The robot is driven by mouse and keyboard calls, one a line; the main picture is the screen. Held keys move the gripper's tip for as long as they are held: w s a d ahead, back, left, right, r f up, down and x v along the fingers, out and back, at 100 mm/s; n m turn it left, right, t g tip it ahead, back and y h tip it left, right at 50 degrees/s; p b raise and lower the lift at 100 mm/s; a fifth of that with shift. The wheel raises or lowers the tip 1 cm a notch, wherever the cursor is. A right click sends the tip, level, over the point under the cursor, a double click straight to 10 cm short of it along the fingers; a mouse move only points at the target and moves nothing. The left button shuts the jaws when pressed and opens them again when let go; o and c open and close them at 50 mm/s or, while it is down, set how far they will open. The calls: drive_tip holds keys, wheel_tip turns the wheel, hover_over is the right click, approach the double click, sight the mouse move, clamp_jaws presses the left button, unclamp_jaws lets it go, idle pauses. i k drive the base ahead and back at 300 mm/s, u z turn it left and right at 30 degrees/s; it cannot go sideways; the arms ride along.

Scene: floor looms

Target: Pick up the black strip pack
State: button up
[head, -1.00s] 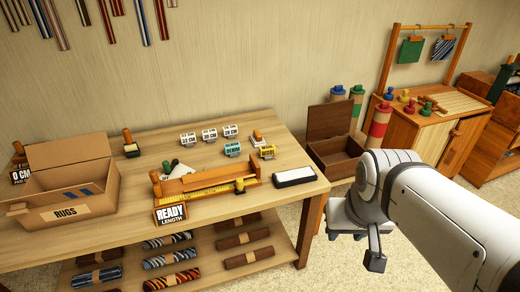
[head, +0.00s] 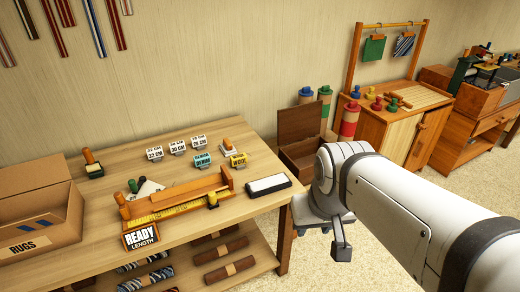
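I cannot identify a black strip pack for certain in the head view. A flat black block with a white top (head: 268,185) lies at the right end of the wooden workbench (head: 110,215); I cannot tell what it is. My gripper (head: 341,245) hangs at the end of my white arm, to the right of the bench and in front of an open wooden chest. Only part of it shows, and its opening is not clear. Nothing is seen held in it.
On the bench stand a cardboard RUGS box (head: 45,215), a READY LENGTH measuring tray (head: 180,202) and several small number signs (head: 177,146). Rolled rugs (head: 229,270) lie on the shelf below. An open chest (head: 300,150) and a wooden cabinet (head: 402,135) stand along the wall.

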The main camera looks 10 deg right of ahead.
sight(264, 186)
drive_tip(key=i, duration=0.85)
drive_tip(key=u, duration=0.05)
